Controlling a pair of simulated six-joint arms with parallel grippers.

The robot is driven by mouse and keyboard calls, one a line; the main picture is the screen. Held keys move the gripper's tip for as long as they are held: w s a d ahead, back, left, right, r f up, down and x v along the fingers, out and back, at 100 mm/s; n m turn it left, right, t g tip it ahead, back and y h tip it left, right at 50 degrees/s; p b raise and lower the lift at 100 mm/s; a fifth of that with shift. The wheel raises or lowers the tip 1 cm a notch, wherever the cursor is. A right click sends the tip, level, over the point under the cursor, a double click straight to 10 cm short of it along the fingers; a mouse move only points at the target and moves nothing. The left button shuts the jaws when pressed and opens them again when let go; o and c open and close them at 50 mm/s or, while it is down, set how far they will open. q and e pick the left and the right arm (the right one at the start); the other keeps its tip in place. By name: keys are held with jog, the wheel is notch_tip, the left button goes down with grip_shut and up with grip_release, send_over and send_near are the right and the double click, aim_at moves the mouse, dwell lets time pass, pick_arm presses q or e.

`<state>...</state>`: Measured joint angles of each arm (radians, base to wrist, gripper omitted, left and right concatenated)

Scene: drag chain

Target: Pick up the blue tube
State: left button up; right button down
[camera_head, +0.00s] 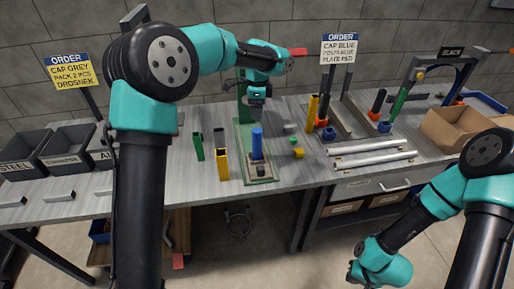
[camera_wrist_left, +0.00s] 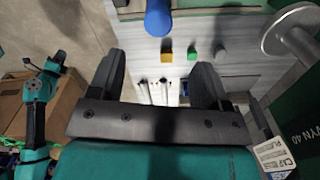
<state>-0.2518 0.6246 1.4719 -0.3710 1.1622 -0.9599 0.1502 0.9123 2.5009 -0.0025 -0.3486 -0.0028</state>
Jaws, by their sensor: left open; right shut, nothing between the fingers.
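The blue tube (camera_head: 257,143) stands upright in a holder on a narrow green-edged plate (camera_head: 243,160) at the middle of the table. Its rounded blue end shows at the top edge of the left wrist view (camera_wrist_left: 158,18). My left gripper (camera_head: 257,100) hangs above and slightly behind the tube, apart from it. Its two fingers (camera_wrist_left: 158,78) are spread with nothing between them. My right gripper (camera_head: 353,277) is low at the front right, off the table, small and partly hidden; it appears shut and empty.
Green (camera_head: 198,147) and yellow (camera_head: 222,165) tubes stand left of the plate. Small yellow (camera_head: 298,153) and green blocks lie to its right. Silver rods (camera_head: 372,160) lie farther right, near a cardboard box (camera_head: 455,128). Dark bins (camera_head: 70,150) stand at the left.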

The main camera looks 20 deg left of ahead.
aim_at(257, 130)
pick_arm(q)
notch_tip(257, 130, down, 8)
jog(key=shift+r, duration=0.25)
jog(key=shift+s+f, duration=0.15)
jog(key=shift+f, duration=2.5)
grip_shut()
jog(key=shift+r, duration=0.15)
